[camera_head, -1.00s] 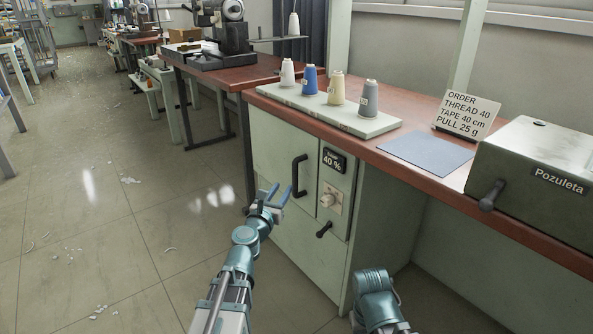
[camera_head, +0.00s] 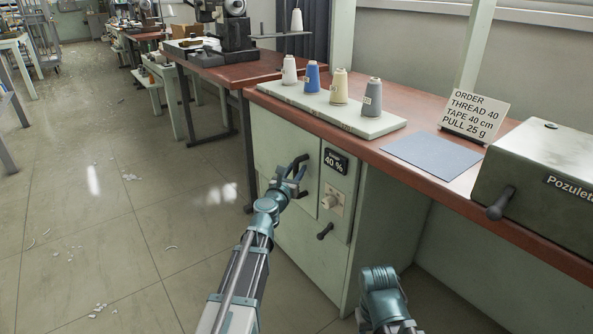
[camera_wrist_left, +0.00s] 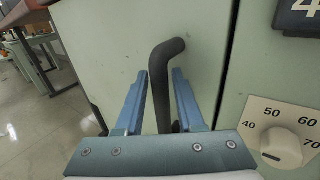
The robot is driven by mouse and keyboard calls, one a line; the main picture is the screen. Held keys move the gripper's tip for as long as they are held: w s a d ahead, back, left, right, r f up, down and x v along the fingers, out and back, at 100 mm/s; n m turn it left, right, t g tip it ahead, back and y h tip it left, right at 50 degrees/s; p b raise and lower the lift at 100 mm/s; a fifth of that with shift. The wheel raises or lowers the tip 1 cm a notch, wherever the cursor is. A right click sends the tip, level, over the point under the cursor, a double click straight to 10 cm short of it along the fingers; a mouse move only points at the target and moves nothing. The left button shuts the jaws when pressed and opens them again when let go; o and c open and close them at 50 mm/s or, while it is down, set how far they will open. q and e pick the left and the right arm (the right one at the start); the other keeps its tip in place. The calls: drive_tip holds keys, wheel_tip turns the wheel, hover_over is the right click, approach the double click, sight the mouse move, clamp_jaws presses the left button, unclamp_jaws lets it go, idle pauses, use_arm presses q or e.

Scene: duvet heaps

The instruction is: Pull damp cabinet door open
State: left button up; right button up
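The pale green cabinet door (camera_head: 272,143) is under the bench and looks shut, with a thin dark seam along its right side in the left wrist view. Its black bar handle (camera_wrist_left: 164,85) stands upright near that side. My left gripper (camera_head: 290,176) is at the handle, open, with one blue finger on each side of the bar. In the left wrist view a gap shows on both sides between fingers and handle; the handle's lower end is partly hidden by the gripper. My right gripper is not visible; only part of my right arm shows at the bottom.
Right of the door are a "40 %" display (camera_head: 335,160), a dial (camera_head: 332,201) and a small black lever (camera_head: 325,231). The bench edge (camera_head: 400,168) overhangs above. Thread cones stand on a board (camera_head: 372,125). The floor (camera_head: 150,230) to the left is clear apart from scraps.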

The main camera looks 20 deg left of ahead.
use_arm(q)
clamp_jaws()
idle(1.3)
